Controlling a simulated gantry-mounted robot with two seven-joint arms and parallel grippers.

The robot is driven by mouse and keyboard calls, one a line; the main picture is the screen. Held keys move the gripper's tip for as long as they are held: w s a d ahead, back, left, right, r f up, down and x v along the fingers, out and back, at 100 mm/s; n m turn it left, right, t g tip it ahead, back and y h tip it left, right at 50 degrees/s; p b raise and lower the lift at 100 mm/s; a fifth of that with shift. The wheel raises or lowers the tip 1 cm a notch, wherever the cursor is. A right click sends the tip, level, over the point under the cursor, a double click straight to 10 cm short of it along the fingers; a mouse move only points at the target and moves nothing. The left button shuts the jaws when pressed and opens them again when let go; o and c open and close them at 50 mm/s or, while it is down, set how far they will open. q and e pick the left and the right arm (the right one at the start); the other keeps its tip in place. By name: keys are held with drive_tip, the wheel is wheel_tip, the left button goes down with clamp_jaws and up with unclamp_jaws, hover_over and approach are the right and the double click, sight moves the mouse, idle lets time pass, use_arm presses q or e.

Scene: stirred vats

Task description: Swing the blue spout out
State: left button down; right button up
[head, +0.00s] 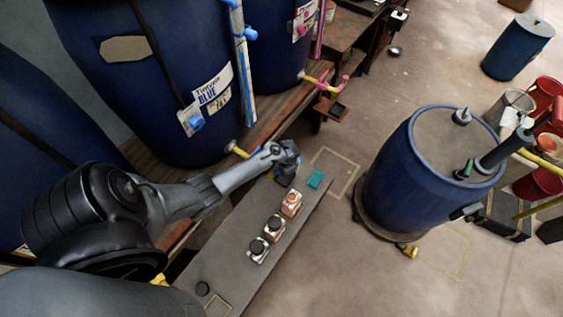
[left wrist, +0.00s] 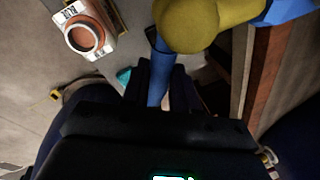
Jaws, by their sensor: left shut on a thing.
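The blue vat (head: 175,110), labelled "BLUE", stands on the wooden shelf. Its yellow outlet pipe (head: 235,148) comes out low at the front. My left gripper (head: 287,166) is at the end of this pipe, above the grey bench, and hides most of the blue spout. In the left wrist view the blue spout (left wrist: 158,75) runs down from the yellow elbow (left wrist: 205,20) between the fingers of my left gripper (left wrist: 160,95), which are shut on it. My right gripper is not in view.
A pink spout (head: 335,86) is on the neighbouring vat. A blue drum (head: 400,180) stands right, with clear floor between it and the bench.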

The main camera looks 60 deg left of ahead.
use_arm(q)
drive_tip(key=shift+s+d+m+t+h+p, duration=0.25)
drive_tip(key=shift+s+d+m+p, duration=0.5)
drive_tip(key=shift+m, duration=1.2)
drive_tip(key=shift+s+d+m+t+h+p, duration=0.25)
drive_tip(key=shift+s+d+m+p, duration=0.45)
drive_tip(key=shift+m, duration=1.3)
drive_tip(key=shift+s+d+m+t+h+p, duration=0.25)
drive_tip(key=shift+s+d+m+p, duration=0.45)
drive_tip(key=shift+m, duration=1.25)
drive_tip(key=shift+w+d+p, duration=0.1)
drive_tip(key=shift+w+p, duration=0.1)
drive_tip(key=shift+p, duration=0.1)
drive_tip(key=c, duration=0.9)
unclamp_jaws()
